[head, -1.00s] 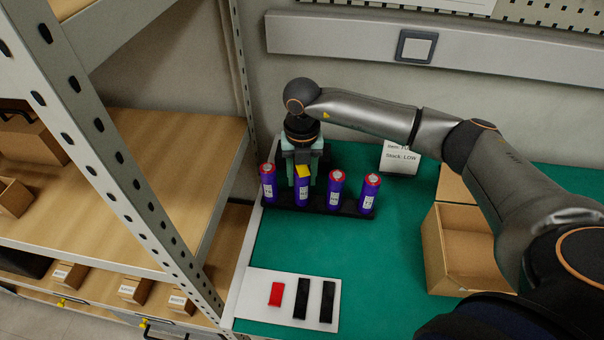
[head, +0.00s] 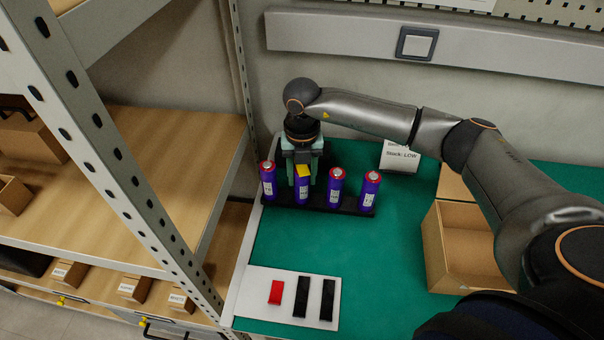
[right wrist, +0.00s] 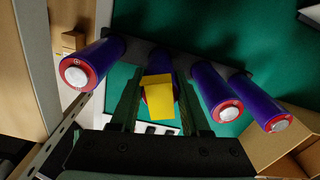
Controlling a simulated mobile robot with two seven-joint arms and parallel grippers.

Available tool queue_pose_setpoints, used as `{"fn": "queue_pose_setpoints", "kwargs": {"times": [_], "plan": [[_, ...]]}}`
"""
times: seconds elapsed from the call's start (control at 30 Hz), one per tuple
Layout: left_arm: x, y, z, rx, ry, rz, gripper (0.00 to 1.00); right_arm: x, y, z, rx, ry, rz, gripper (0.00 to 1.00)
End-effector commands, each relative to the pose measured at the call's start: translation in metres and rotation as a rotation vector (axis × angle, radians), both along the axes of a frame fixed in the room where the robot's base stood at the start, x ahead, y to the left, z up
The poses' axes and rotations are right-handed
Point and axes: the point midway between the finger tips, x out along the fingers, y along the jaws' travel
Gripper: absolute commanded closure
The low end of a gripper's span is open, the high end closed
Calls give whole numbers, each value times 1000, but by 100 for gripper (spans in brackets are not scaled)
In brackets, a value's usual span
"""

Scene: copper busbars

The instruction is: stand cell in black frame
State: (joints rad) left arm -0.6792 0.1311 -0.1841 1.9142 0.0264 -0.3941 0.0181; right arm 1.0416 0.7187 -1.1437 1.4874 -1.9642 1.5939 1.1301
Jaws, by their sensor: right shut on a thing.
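Several purple cells with red tops stand upright in a row in a black frame (head: 325,207) at the back left of the green mat. My right gripper (head: 303,180) points down over the second cell from the left and is shut on that cell (head: 303,193), which stands in line with the others. A yellow piece covers its top in the right wrist view (right wrist: 158,100). The left cell (head: 268,180) and the two right cells (head: 336,188) (head: 369,191) stand free beside the fingers. How deep the held cell sits in the frame is hidden. My left gripper is out of view.
A white plate (head: 257,310) with one red bar (head: 276,292) and two black bars (head: 301,296) lies at the front. An open cardboard box (head: 432,250) stands at right. A shelf upright (head: 110,150) borders the left. The middle of the mat is clear.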

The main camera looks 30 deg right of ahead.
Motion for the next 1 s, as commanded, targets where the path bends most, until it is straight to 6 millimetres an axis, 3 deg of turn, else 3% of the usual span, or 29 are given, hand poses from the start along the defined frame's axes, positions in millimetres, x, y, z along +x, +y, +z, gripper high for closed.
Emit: {"fn": "queue_pose_setpoints", "kwargs": {"times": [0.8,0.83,1.0], "plan": [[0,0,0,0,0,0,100,0,0,-3,1,0,0,100],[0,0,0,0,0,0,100,0,0,-3,0,0,0,53],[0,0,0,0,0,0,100,0,0,-2,0,0,0,34]]}}
